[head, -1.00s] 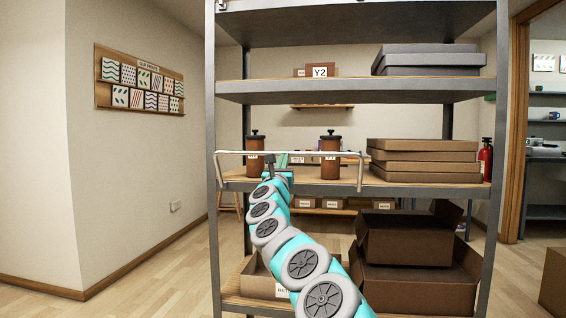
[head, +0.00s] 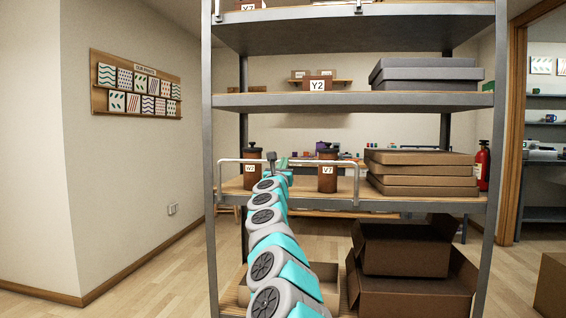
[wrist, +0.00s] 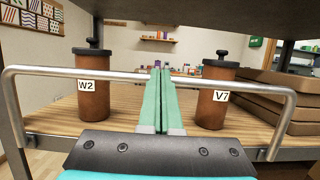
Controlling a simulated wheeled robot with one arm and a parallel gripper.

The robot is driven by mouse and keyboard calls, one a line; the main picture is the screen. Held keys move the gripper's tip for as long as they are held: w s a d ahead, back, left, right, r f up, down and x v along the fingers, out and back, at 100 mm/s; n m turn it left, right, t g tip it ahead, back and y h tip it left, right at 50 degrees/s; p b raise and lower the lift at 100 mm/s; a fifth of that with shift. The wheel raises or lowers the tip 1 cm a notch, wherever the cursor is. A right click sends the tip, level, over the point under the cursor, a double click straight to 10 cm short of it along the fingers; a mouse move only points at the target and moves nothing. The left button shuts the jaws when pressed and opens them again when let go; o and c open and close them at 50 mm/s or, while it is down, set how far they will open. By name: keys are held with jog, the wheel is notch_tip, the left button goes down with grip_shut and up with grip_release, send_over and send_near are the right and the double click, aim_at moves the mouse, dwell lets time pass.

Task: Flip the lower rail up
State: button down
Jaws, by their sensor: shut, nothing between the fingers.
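The lower rail (head: 300,162) is a thin silver bar with bent ends at the front edge of the middle shelf (head: 420,201). It stands up from that edge, and its bar spans the wrist view (wrist: 235,85) in front of two brown canisters. My gripper (wrist: 163,72) is shut and empty, with its green fingers together. The fingers cross the middle of the bar and hide a short piece of it. I cannot tell whether they touch it. My gripper also shows small at the rail in the head view (head: 283,163).
Canisters labelled W2 (wrist: 94,90) and V7 (wrist: 217,95) stand behind the rail, either side of my fingers. Flat brown boxes (head: 420,172) are stacked at right. The upper shelf (head: 350,102) hangs above. Open cartons (head: 410,265) sit below.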

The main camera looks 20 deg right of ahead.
jog(key=shift+w+d+r, duration=0.15)
jog(key=shift+w+d, duration=0.2)
jog(key=shift+w, duration=0.2)
jog(key=shift+d, duration=0.1)
notch_tip(320, 180, down, 3)
jog(key=s+a+b, duration=0.2)
jog(key=s+b, duration=0.1)
jog(key=b, duration=0.2)
jog(key=s+a+r, duration=0.4)
jog(key=s+r, duration=0.1)
jog(key=r, duration=0.2)
jog(key=shift+s+r+p, duration=0.3)
jog(key=shift+s+p, duration=0.05)
jog(key=shift+s, duration=0.05)
